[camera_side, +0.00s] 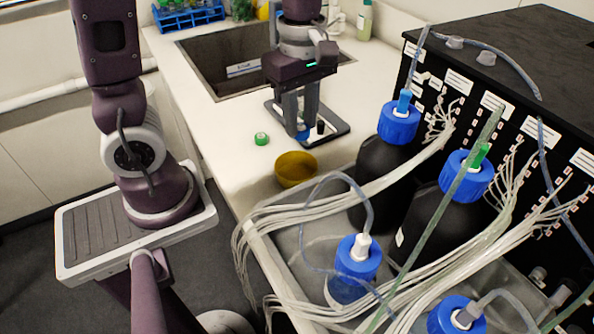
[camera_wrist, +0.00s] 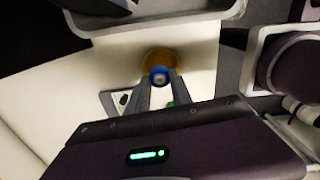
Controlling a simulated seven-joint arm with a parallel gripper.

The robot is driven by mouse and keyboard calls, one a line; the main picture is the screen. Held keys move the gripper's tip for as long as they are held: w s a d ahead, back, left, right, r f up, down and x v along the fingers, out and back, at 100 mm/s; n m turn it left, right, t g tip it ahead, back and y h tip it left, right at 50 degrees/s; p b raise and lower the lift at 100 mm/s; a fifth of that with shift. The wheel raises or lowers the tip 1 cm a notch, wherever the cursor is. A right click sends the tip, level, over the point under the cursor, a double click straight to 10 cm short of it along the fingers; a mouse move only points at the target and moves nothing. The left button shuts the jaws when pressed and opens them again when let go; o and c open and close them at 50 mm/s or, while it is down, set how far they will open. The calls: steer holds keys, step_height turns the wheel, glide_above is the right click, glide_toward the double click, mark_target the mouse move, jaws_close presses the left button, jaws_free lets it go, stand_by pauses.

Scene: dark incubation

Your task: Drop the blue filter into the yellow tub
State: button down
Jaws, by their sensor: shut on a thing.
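My gripper (camera_side: 302,133) points down over the white counter, its fingers closed on the blue filter (camera_side: 303,129). In the wrist view the round blue filter (camera_wrist: 159,76) sits between the two fingertips (camera_wrist: 159,80). In the side view the fingers partly hide it. The yellow tub (camera_side: 296,169) stands open on the counter, nearer the side camera than the gripper. In the wrist view the tub (camera_wrist: 158,57) shows just beyond the filter and is partly covered by it. The filter's exact height above the counter is hard to tell.
A dark-rimmed tray (camera_side: 336,134) with a small black item (camera_side: 320,127) lies beside the fingers. A green-topped item (camera_side: 261,139) is left of them. The sink (camera_side: 205,62) lies behind. Blue-capped bottles (camera_side: 398,122) and loose tubing (camera_side: 290,222) crowd the right and front.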

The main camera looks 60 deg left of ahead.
steer(key=shift+f, duration=2.1)
steer(key=c, duration=1.1)
jaws_free()
steer(key=shift+o, duration=0.2)
step_height(320, 180, up, 7)
steer(key=shift+r, duration=0.1)
steer(key=s+d+r+m+t, duration=0.1)
steer(key=s+r+m+t, duration=0.1)
steer(key=s+m, duration=0.3)
steer(key=s+d+r+m+t, duration=0.1)
steer(key=s+r+m+t, duration=0.2)
steer(key=m, duration=1.1)
steer(key=s+r, duration=0.1)
steer(key=s, duration=0.2)
steer(key=shift+s+d+t, duration=0.2)
steer(key=shift+s+t, duration=0.1)
